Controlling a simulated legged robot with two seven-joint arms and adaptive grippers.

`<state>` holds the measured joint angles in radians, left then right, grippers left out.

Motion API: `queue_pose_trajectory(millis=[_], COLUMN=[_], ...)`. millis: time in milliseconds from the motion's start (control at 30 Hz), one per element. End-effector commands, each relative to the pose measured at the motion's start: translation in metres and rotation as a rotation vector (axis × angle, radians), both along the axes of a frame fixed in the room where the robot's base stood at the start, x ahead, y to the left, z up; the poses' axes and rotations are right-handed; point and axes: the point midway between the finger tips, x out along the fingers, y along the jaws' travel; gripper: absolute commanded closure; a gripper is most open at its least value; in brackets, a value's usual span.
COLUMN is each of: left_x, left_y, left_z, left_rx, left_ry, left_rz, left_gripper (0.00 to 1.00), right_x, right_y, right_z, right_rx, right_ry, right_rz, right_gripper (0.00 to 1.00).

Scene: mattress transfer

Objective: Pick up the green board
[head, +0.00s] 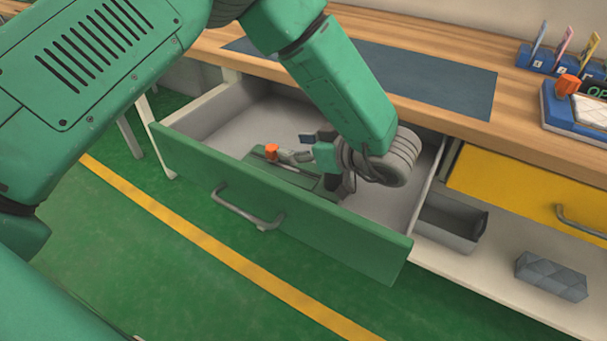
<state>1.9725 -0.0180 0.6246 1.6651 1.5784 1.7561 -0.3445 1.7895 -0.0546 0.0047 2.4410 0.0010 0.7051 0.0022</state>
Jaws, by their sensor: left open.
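The green board (268,170) lies inside the open green-fronted drawer (285,219), close behind its front panel. An orange block or knob (271,151) shows at its far left end. My left gripper (300,147) is inside the drawer, over the right part of the board, with its fingers pointing left. It is open with nothing seen between the fingers. The gripper and the drawer front hide part of the board. I cannot tell whether a finger touches it. My right gripper is not in view.
The wooden worktop (450,60) with a dark mat (440,83) overhangs the drawer. A yellow drawer (515,186) is at right, above a shelf with a grey bin (447,222) and a grey patterned box (551,276). A blue tray (575,120) sits on the worktop.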

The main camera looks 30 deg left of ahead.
Motion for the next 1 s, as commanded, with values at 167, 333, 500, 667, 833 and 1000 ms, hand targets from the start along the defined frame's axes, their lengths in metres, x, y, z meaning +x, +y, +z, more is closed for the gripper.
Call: queue_pose_trajectory(millis=[167, 333, 500, 667, 833, 1000], left_x=[0.0, -0.003, 0.002, 0.002, 0.002, 0.002], left_y=[0.012, 0.034, 0.049, 0.049, 0.049, 0.049], left_z=[-0.007, -0.024, -0.028, -0.027, -0.027, -0.027], left_rx=[-0.001, -0.005, -0.001, 0.0, -0.001, 0.0], left_ry=[0.0, 0.003, -0.001, 0.001, 0.001, -0.001], left_rz=[0.003, 0.004, 0.003, 0.002, 0.002, 0.002], left_gripper=[0.54, 0.54, 0.54, 0.54, 1.0, 1.0], right_x=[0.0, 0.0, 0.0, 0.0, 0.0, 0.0], right_y=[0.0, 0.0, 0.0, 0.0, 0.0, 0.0], right_z=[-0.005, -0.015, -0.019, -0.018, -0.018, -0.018], right_rx=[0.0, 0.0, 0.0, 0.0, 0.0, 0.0], right_ry=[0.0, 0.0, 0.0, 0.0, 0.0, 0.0], right_rz=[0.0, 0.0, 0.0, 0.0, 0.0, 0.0], right_gripper=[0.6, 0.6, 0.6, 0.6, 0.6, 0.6])
